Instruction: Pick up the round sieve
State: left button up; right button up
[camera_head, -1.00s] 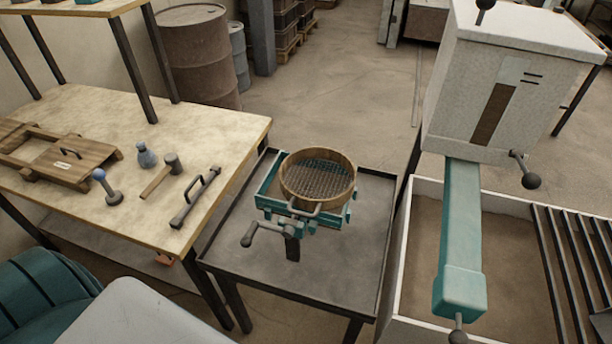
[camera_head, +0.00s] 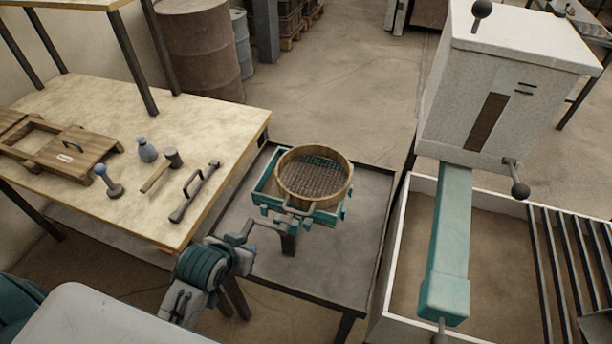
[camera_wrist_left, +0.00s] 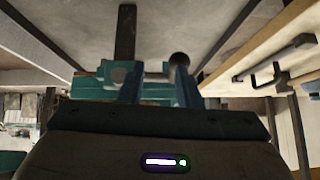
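The round sieve (camera_head: 315,176) has a wooden rim and a dark mesh. It sits upright on a teal frame (camera_head: 262,197) with a crank, on the dark metal table. A handle sticks out from the sieve's near side. My left gripper (camera_head: 250,252) is below and to the left of the sieve, near the table's left edge, apart from the sieve. In the left wrist view its two blue fingers (camera_wrist_left: 157,78) stand apart with nothing held between them. Parts of the teal frame (camera_wrist_left: 88,88) and a crank knob show beyond them. My right gripper is out of view.
The metal table (camera_head: 345,262) has bare room around the frame. A wooden workbench (camera_head: 190,107) at left holds a mallet (camera_head: 162,170), a bar with a handle (camera_head: 194,192) and other tools. A white machine (camera_head: 500,95) with a teal chute stands over a bin at right.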

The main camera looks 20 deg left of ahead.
aim_at(277, 168)
pick_arm(q)
jog(key=w+r+t, duration=0.2)
jog(key=w, duration=0.4)
jog(key=w+r+t+p, duration=0.1)
jog(key=w+r, duration=0.1)
jog(key=w, duration=0.5)
jog(key=w+r+t, duration=0.2)
jog(key=w, duration=0.4)
jog(key=shift+w+r+t+h, duration=0.15)
jog(key=shift+t+h, duration=0.15)
jog(key=shift+w+p, duration=0.25)
jog(key=shift+p, duration=0.05)
jog(key=shift+w+f+p, duration=0.3)
jog(key=shift+w+p, duration=0.2)
jog(key=p+x, duration=0.1)
jog(key=x, duration=0.2)
jog(key=shift+a+f, duration=0.1)
jog(key=shift+f, duration=0.1)
jog(key=shift+w+f+p, duration=0.3)
jog(key=shift+w+f, duration=0.05)
jog(key=shift+w, duration=0.1)
jog(key=shift+s+r, duration=0.1)
grip_shut()
